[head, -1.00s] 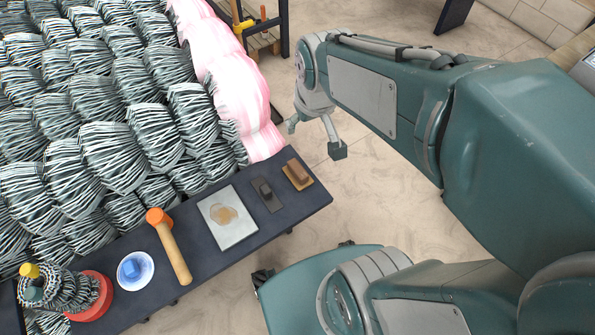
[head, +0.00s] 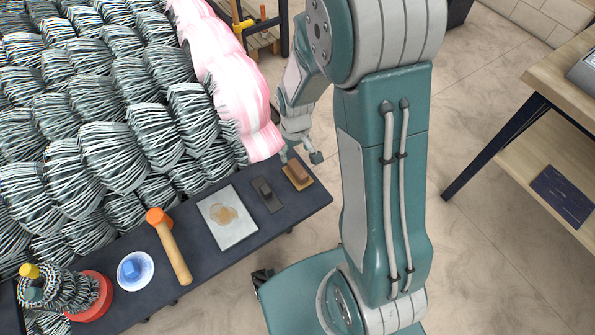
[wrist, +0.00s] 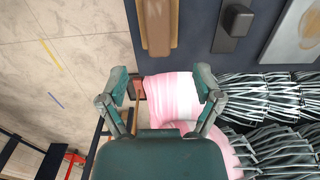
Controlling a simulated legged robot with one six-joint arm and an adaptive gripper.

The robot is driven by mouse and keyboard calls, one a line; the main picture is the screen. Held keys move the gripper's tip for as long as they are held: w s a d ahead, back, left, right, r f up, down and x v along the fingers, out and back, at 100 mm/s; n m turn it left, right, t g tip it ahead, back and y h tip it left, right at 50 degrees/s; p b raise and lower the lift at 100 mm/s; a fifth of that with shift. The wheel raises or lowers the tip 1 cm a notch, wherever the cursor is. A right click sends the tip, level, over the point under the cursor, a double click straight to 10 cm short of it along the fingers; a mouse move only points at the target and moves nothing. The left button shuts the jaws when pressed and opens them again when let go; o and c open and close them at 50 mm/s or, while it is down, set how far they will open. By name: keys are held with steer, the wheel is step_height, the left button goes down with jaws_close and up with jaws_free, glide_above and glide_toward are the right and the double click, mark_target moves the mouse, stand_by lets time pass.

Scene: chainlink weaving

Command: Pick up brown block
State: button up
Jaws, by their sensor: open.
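The brown block (head: 297,171) sits on a flat tan board at the right end of the dark bench (head: 318,198). It also shows at the top of the wrist view (wrist: 158,25), lying lengthwise on its board. My gripper (head: 299,156) is just behind the block in the head view, by the pink bundle. In the wrist view my gripper (wrist: 160,85) has its two fingers spread wide, with nothing between them but the pink bundle behind. The block is beyond the fingertips, apart from them.
A dark block on a grey plate (head: 267,195) lies left of the brown block. Further left are a pale slab (head: 228,232), a mallet (head: 170,248) and a white bowl (head: 135,271). Striped bundles (head: 115,155) and a pink bundle (head: 240,95) rise behind the bench.

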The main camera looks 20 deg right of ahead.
mark_target(297, 168)
step_height(297, 168, down, 3)
steer(key=shift+r, duration=0.1)
steer(key=f, duration=0.5)
steer(key=shift+s+d+f, duration=0.1)
steer(key=shift+s+d, duration=0.05)
steer(key=shift+s, duration=0.2)
jaws_close()
